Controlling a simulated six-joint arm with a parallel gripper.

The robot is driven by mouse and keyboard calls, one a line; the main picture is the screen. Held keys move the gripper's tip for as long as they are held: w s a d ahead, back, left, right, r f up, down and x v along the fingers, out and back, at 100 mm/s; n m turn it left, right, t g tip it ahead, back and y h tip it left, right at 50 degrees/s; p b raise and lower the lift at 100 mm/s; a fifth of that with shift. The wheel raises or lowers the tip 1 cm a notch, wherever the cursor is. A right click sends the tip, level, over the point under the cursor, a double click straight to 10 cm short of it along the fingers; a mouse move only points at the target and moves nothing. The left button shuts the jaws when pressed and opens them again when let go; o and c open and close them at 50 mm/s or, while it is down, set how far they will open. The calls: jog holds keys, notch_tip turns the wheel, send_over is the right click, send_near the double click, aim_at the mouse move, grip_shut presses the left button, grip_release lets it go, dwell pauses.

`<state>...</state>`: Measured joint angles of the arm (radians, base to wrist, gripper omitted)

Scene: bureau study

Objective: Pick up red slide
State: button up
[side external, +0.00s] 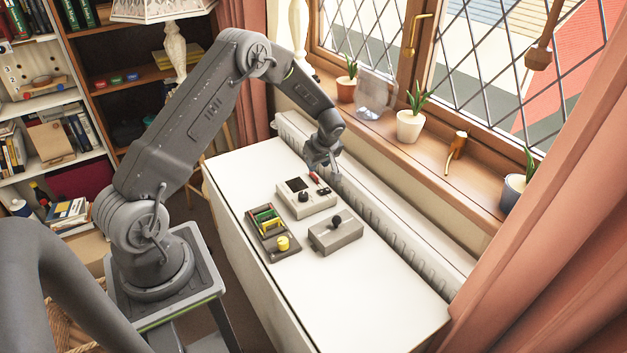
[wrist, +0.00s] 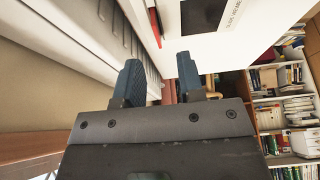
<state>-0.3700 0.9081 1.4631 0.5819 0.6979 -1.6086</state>
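The red slide (side external: 313,176) is a small red piece at the top right of a cream control box (side external: 308,208) on the white table in the side view. In the wrist view, a narrow red strip (wrist: 155,24) on the white box face lies beyond my fingers, and it looks like the slide. My gripper (side external: 328,167) is beside and slightly above the slide in the side view. In the wrist view my gripper (wrist: 160,78) has its two blue fingers apart, with no object held between them. Whether a finger touches the slide cannot be told.
The cream box has a dark screen (wrist: 204,14). A grey box with a black knob (side external: 336,234) and a tray with green and yellow parts (side external: 271,228) stand nearby. A white radiator (side external: 385,220) runs behind the table (side external: 375,310), whose front is clear.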

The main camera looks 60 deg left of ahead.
aim_at(314, 174)
jog(key=shift+x, duration=3.05)
jog(key=shift+w+a+r, duration=0.1)
jog(key=shift+w+a, duration=0.05)
jog(key=shift+c, duration=0.2)
grip_shut()
